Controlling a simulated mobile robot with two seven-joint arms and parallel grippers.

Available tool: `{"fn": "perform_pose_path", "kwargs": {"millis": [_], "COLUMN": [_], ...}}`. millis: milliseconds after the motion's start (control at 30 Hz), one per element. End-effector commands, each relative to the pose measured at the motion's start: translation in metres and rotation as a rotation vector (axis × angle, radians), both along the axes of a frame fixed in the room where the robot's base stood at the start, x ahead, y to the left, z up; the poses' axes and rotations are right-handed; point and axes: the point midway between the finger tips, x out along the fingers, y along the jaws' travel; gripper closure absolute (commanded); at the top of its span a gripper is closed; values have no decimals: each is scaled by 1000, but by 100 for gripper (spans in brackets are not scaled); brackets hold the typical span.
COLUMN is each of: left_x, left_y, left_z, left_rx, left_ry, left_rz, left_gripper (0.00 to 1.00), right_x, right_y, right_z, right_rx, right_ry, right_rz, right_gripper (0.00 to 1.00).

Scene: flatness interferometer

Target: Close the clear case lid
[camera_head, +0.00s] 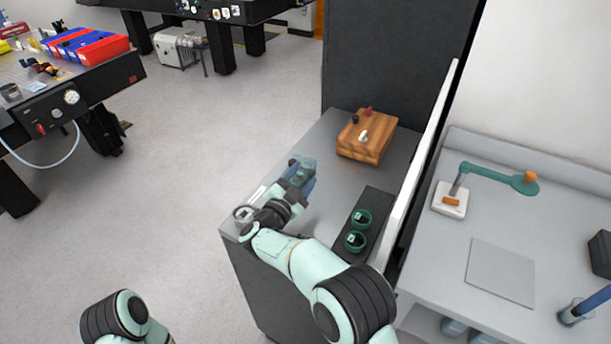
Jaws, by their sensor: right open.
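My right gripper (298,181) reaches over the grey bench top from the front, with its fingers at a small bluish see-through case (304,168). The gripper is open. The fingers overlap the case in the picture, and I cannot tell whether they touch it. The case is partly hidden by the gripper, and its lid is too small to make out, so its angle is unclear. My left gripper is out of view; only a mint and black part of my left arm shows at the bottom left.
A wooden box (366,137) with small knobs stands at the back of the bench. Two green round holders (356,240) sit on a dark strip at the right, beside a white upright panel (417,170). A dark ring (244,213) lies near the left edge.

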Motion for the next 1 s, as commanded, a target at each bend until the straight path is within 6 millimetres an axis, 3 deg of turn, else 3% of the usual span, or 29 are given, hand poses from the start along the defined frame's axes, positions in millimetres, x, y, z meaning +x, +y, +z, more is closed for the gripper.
{"fn": "perform_pose_path", "kwargs": {"millis": [33, 1000], "left_x": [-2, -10], "left_y": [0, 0], "left_z": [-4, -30], "left_rx": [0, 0], "left_ry": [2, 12], "left_rz": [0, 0], "left_gripper": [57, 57], "right_x": [-11, -68], "right_y": [35, 60], "right_z": [-18, -11], "right_rx": [15, 16], "right_ry": [41, 27], "right_rz": [71, 54], "right_gripper": [48, 48]}}
